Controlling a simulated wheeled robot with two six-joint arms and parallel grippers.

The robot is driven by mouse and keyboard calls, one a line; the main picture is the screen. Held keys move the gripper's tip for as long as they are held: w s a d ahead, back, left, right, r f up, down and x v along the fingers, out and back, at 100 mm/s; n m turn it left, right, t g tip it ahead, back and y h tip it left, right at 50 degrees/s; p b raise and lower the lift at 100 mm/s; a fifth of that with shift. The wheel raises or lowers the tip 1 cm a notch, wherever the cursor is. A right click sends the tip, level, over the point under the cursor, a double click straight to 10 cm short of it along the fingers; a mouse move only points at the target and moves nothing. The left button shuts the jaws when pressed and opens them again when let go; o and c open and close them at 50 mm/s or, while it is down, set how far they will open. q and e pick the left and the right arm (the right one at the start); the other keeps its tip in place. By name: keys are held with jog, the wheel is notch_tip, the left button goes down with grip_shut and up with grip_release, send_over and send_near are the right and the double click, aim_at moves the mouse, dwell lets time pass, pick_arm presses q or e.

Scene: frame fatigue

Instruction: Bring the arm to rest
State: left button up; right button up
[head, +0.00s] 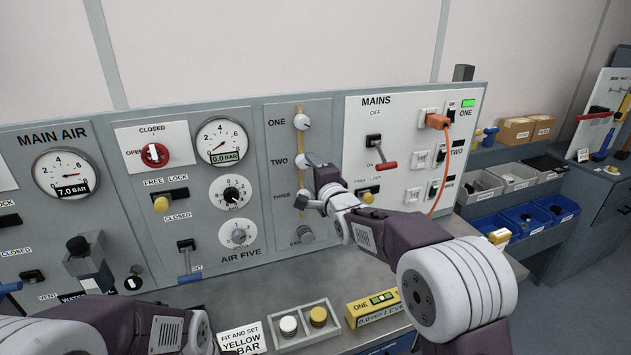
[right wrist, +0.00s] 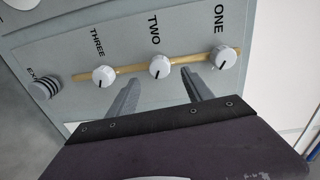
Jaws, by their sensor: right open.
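My right gripper (head: 306,180) is in front of the panel strip with knobs marked ONE, TWO and THREE. Its jaws are open and empty, with the two fingers apart in the right wrist view (right wrist: 160,76). Knob ONE (right wrist: 225,57), knob TWO (right wrist: 159,67) and knob THREE (right wrist: 104,76) sit in a row on a brass-coloured bar. The fingertips point at the bar on either side of knob TWO; whether they touch the panel is unclear.
The mains board (head: 350,130) with a red-handled lever (head: 386,165) and an orange plug (head: 437,121) is right of the gripper. A tray (head: 276,329) with a white and a yellow cap and a yellow level box (head: 377,306) are on the bench below.

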jog(key=v, duration=0.3)
jog(key=shift+s, duration=0.1)
jog(key=s+d+f+m+g+h+p, duration=0.1)
jog(key=s+d+h+p, duration=0.15)
jog(key=d, duration=0.65)
jog(key=s+d+f+n+g+h, duration=0.25)
jog(key=s+d+f+g, duration=0.25)
jog(key=s+f, duration=0.6)
jog(key=s+f+n+g, duration=0.4)
jog(key=s+f+n, duration=0.2)
jog(key=s, duration=0.5)
jog(key=s+d+f+n+g, duration=0.1)
jog(key=s+f+n+g, duration=0.4)
jog(key=s+f, duration=0.3)
jog(key=s+n, duration=0.1)
jog(key=s, duration=0.1)
jog(key=shift+s, duration=0.35)
